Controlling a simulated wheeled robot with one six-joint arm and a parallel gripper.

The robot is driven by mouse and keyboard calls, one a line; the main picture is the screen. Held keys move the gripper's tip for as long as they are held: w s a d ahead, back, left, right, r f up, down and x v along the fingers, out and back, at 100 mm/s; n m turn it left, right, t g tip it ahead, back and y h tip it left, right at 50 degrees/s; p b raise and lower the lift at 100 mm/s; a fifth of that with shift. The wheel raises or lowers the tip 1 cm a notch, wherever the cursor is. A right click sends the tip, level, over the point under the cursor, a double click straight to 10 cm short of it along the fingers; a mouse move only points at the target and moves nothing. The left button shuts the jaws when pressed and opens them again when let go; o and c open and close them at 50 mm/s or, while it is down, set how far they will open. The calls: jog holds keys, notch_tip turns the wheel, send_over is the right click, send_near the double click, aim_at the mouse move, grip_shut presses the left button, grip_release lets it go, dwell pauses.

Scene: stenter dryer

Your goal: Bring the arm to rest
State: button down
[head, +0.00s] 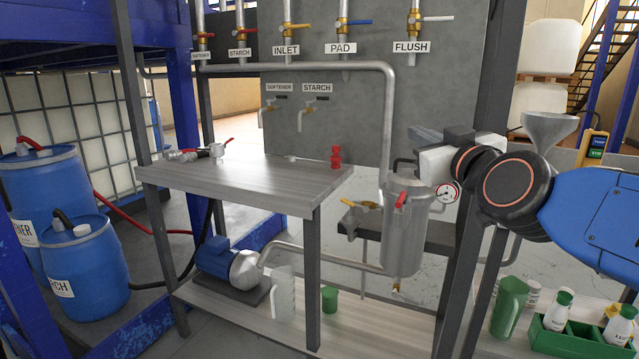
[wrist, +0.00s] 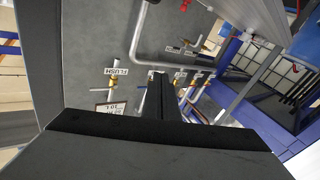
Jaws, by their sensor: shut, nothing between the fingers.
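My gripper (head: 425,136) is at the right of centre in the head view, held in the air in front of the grey panel. It is shut and empty. My arm (head: 590,210) comes in from the right edge, with its dark wrist joints behind the gripper. In the wrist view the closed dark fingers (wrist: 157,98) stand up from the wide dark gripper body. The panel with its labelled pipes lies tilted beyond them.
The steel filter vessel (head: 408,228) stands just below my gripper. A dark upright post (head: 468,225) is close by. The grey panel (head: 355,150) carries valves and pipes. A workbench (head: 245,182) is to the left. A green crate (head: 575,340) with bottles is at the lower right.

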jog(key=s+d+f+m+g+h, duration=0.1)
jog(key=s+d+f+g, duration=0.2)
jog(key=f, duration=0.6)
jog(key=s+d+f+g, duration=0.1)
jog(key=s+f+g, duration=0.3)
jog(key=f, duration=0.5)
jog(key=s+d+f+m+g+h, duration=0.1)
jog(key=s+f+g, duration=0.1)
jog(key=s+f, duration=0.5)
jog(key=s+d+f+m+g+h, duration=0.1)
jog(key=s+d+f+m+g, duration=0.1)
jog(key=s+d+f+g, duration=0.2)
jog(key=s+d+f, duration=0.1)
jog(key=s+f, duration=0.2)
jog(key=f, duration=0.3)
jog(key=shift+s+f+m+g+h, duration=0.2)
jog(key=shift+s+m+g+h, duration=0.1)
jog(key=shift+s, duration=0.05)
